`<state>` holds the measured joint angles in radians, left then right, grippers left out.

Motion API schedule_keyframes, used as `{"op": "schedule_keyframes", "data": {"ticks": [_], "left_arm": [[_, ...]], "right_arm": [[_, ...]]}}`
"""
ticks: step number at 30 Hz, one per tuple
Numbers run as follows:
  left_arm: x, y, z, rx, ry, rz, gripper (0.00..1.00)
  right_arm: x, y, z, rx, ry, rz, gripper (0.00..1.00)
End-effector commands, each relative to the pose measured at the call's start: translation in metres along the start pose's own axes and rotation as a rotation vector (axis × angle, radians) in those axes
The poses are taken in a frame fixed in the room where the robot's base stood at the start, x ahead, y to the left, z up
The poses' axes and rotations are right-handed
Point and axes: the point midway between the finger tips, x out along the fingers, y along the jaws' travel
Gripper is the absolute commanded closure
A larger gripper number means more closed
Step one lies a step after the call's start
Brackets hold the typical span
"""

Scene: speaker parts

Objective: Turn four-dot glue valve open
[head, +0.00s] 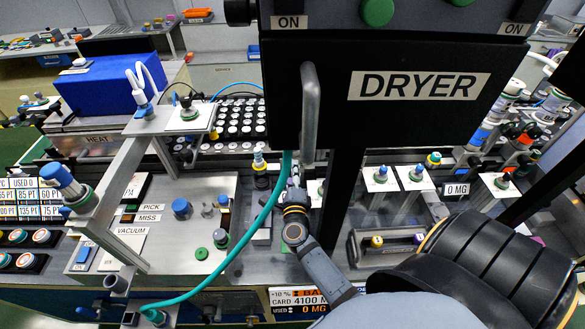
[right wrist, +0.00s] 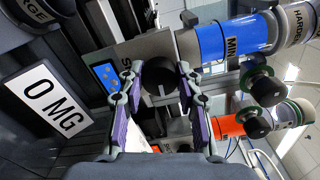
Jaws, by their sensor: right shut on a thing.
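In the right wrist view, the two purple-lined fingers of my right gripper (right wrist: 162,88) close on a dark round knob (right wrist: 160,76). A blue plate with small yellow dots (right wrist: 106,76) sits just left of it. I take the knob as the glue valve's; its dots are too small to count, and how far it is turned cannot be told. In the head view my right gripper (head: 293,194) is small and low at the centre, by the teal hose, and its fingertips are hard to make out. My left gripper is not in view.
The black dryer box (head: 420,105) with its grey handle (head: 310,105) blocks much of the head view. A teal hose (head: 250,228) runs beside my right gripper. In the wrist view, a blue-banded cylinder (right wrist: 228,40) and a "0 MG" sign (right wrist: 55,100) are close by.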

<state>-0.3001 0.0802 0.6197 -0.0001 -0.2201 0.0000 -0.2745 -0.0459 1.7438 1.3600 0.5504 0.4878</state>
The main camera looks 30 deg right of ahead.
Motion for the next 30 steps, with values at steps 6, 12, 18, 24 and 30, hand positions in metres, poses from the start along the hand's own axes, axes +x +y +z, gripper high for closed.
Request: {"op": "schedule_keyframes", "data": {"ticks": [6, 12, 18, 24, 30], "left_arm": [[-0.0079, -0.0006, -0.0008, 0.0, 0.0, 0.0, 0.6], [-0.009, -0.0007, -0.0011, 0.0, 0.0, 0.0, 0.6], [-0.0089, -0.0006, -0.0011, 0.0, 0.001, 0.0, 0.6], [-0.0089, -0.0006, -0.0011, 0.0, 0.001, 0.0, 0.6], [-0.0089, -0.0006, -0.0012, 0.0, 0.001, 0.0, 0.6]], "right_arm": [[0.0002, -0.001, 0.0004, -0.064, -0.001, 0.0, 0.97], [0.0002, -0.0001, 0.0001, -0.085, -0.001, -0.001, 0.97], [0.0002, 0.0002, 0.0, -0.087, -0.001, -0.001, 0.97], [0.0001, 0.0002, 0.0, -0.086, 0.0, -0.001, 0.59], [0.0001, 0.0002, -0.0001, -0.085, 0.0, 0.0, 0.42]]}}
